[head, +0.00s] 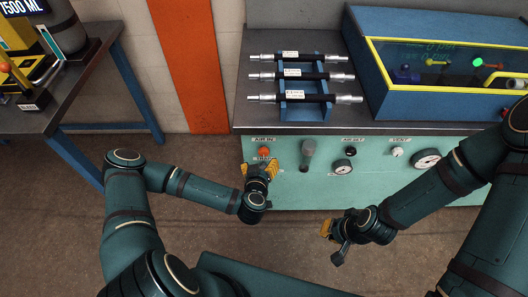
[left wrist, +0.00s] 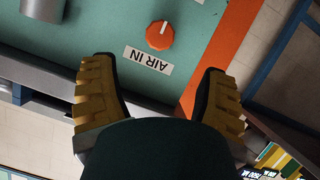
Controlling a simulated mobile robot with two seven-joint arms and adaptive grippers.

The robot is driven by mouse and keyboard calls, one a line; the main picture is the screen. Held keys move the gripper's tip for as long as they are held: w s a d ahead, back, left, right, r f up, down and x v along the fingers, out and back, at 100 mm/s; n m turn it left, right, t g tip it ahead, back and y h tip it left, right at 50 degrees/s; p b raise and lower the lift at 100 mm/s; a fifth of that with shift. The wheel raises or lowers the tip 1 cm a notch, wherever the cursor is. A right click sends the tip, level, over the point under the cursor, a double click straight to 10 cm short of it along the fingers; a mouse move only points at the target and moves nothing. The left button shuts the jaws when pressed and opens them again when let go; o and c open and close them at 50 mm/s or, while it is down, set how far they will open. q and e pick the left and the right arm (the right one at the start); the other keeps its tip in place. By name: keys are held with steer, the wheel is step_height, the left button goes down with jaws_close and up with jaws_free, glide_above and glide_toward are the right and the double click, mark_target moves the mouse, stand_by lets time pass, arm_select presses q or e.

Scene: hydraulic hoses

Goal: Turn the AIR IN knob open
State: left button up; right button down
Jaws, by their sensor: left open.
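The AIR IN knob (head: 264,152) is a round orange knob on the pale green front panel, at the panel's left end. In the left wrist view the knob (left wrist: 160,35) has a white pointer mark, and its AIR IN label (left wrist: 148,60) appears upside down. My left gripper (head: 259,168) is open just in front of and below the knob. In the left wrist view its yellow-padded fingers (left wrist: 158,72) are wide apart, with the knob beyond their tips and not touched. My right gripper (head: 332,243) hangs away from the panel, lower right; its opening is unclear.
Above, a blue rack (head: 292,110) holds hoses on the bench. An orange post (head: 183,60) stands left.

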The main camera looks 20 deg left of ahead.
mark_target(263, 153)
arm_select(q)
steer(key=b+x, duration=0.2)
steer(key=x, duration=0.7)
steer(key=shift+w, duration=0.2)
steer(key=c, duration=1.2)
